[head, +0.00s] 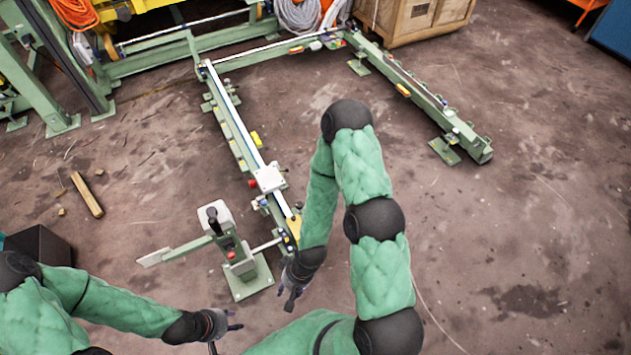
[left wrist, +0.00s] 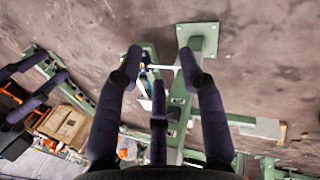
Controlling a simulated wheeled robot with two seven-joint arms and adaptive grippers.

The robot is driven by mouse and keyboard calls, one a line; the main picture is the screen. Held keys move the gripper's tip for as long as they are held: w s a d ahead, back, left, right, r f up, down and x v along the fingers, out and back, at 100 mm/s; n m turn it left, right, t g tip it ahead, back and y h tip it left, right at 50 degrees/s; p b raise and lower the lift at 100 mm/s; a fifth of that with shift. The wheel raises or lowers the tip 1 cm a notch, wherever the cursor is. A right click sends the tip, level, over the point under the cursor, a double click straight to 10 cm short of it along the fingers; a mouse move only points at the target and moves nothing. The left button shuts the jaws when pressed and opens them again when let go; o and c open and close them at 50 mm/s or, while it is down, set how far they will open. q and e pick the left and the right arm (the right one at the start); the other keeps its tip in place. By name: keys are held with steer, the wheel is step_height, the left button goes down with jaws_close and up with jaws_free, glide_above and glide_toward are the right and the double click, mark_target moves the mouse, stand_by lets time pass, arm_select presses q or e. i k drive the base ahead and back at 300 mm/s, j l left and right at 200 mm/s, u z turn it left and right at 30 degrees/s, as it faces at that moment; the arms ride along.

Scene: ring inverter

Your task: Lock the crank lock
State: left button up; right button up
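A green pedestal (head: 243,268) with a light head (head: 215,212), a black handle and a red knob (head: 231,255) stands at lower centre in the head view; it seems to be the crank lock. A flat arm (head: 165,255) sticks out to its left. In the left wrist view its green base plate (left wrist: 198,40) shows beyond the fingers. My left gripper (head: 232,326) is in front of the pedestal, apart from it. Its dark fingers (left wrist: 160,88) are spread and empty in the wrist view. My right gripper (head: 288,292) hangs right of the pedestal base; its fingers are too small to judge.
A green rail frame (head: 240,130) runs back from the pedestal, with another rail (head: 430,105) at the right. A wooden crate (head: 410,18) stands at the back. A wood block (head: 87,195) lies on the left floor. The right floor is clear.

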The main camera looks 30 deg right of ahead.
mark_target(231, 255)
steer(key=i+j+z, duration=0.2)
steer(key=z, duration=0.25)
steer(key=i+j+z, duration=0.15)
steer(key=j+z, duration=0.3)
steer(key=i, duration=0.15)
steer(key=k+j+u, duration=0.15)
steer(key=u, duration=0.15)
steer(key=k, duration=0.1)
